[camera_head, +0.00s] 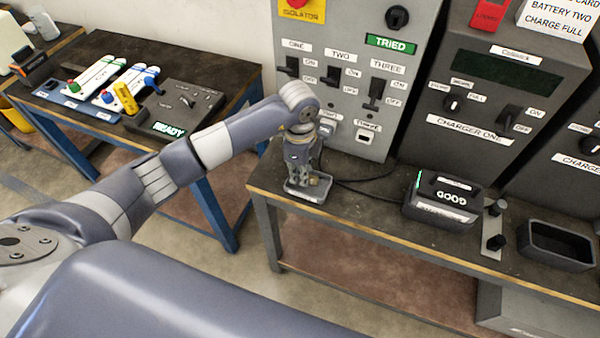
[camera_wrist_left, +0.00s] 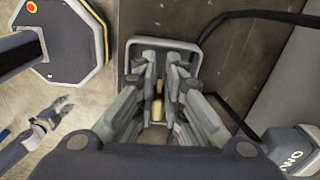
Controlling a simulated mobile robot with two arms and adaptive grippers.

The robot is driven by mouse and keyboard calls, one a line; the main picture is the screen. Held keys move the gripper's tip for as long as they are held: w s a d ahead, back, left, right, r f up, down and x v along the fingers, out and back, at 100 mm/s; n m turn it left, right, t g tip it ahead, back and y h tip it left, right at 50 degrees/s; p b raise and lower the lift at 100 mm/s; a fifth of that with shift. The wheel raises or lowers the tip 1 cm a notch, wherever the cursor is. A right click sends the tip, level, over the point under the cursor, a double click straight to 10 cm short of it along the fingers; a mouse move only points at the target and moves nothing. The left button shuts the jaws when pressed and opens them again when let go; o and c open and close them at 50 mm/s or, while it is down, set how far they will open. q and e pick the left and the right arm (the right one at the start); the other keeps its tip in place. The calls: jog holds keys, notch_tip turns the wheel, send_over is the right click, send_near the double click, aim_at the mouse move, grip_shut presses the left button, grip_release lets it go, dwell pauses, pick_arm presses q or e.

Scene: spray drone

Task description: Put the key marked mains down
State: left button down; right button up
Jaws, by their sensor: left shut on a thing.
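My left gripper (camera_head: 308,178) is low over the left end of the grey bench, at a small grey tray (camera_head: 321,194). In the left wrist view the fingers (camera_wrist_left: 157,105) point down into the tray (camera_wrist_left: 140,43). They are shut on a small brass-coloured thing, the key (camera_wrist_left: 158,88), mostly hidden between them. Its marking cannot be read. I cannot tell whether the key touches the tray floor. My right gripper (camera_wrist_left: 60,107) appears small at the lower left of the left wrist view, far from the tray; its jaws are too small to judge.
The grey panel (camera_head: 345,110) with several switches stands just behind the tray. A dark cable (camera_head: 365,181) lies right of it. A black battery marked GOOD (camera_head: 440,205) and an empty dark bin (camera_head: 558,246) are farther right. A blue-legged table (camera_head: 215,75) stands left.

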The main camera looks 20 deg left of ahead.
pick_arm(q)
jog(key=shift+f, duration=0.6)
jog(key=shift+f, duration=0.1)
jog(key=shift+f, duration=0.15)
jog(key=c, duration=2)
grip_release()
jog(key=shift+o, duration=0.2)
jog(key=shift+r, duration=0.2)
notch_tip(320, 180, up, 12)
jog(key=b, duration=0.2)
